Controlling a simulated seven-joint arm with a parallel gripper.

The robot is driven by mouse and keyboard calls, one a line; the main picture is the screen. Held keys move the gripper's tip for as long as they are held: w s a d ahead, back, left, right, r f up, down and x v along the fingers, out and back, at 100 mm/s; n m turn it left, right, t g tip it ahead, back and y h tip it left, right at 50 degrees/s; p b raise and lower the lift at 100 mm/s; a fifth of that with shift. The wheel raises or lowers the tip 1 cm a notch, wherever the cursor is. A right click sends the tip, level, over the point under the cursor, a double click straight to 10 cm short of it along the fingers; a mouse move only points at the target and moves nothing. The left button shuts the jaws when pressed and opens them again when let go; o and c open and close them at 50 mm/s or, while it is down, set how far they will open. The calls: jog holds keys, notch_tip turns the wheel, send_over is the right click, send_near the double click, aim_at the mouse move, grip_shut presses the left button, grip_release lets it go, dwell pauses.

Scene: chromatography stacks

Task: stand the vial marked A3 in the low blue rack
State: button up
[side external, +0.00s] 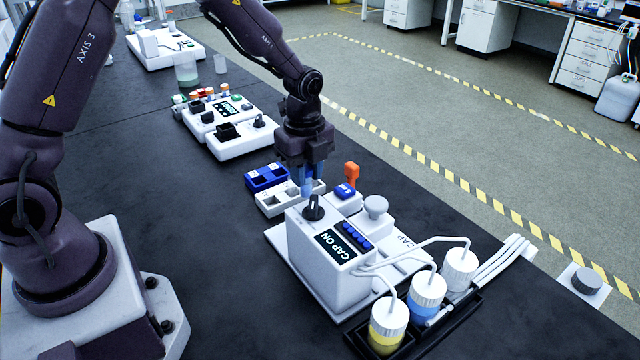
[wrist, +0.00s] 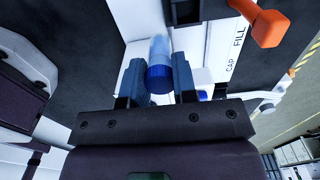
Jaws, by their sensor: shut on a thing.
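My gripper (side external: 306,186) is above the bench beside the capping machine. In the wrist view my gripper (wrist: 159,80) is shut on a clear vial (wrist: 159,48) with a dark blue cap. No mark on the vial can be read. The low blue rack (side external: 266,178) stands to the left of my gripper in the side view, with square compartments on top. It cannot be made out in the wrist view. A white rack (side external: 270,206) with square openings stands directly in front of the blue rack, and my fingers partly cover its right end.
The white machine (side external: 325,262) reading CAP ON has a black knob on top and stands close to my fingers. An orange lever (side external: 351,173) rises behind it. Bottles with tubes (side external: 427,290) stand front right. A control box (side external: 235,138) lies further back. The bench left of the racks is clear.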

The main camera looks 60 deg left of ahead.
jog(key=s+r, duration=0.5)
jog(key=s, duration=0.4)
jog(key=shift+w+a+f+n, duration=0.75)
jog(key=shift+w+a+f, duration=1.3)
jog(key=shift+a, duration=1.1)
jog(key=shift+w+a+f+n, duration=0.7)
jog(key=shift+w+a+f, duration=1.05)
jog(key=shift+w+a, duration=1.05)
jog(key=shift+w+a+f+n, duration=0.75)
jog(key=shift+w+a+f, duration=1.1)
jog(key=shift+a, duration=1.65)
jog(key=shift+f, duration=1.5)
jog(key=o, duration=1)
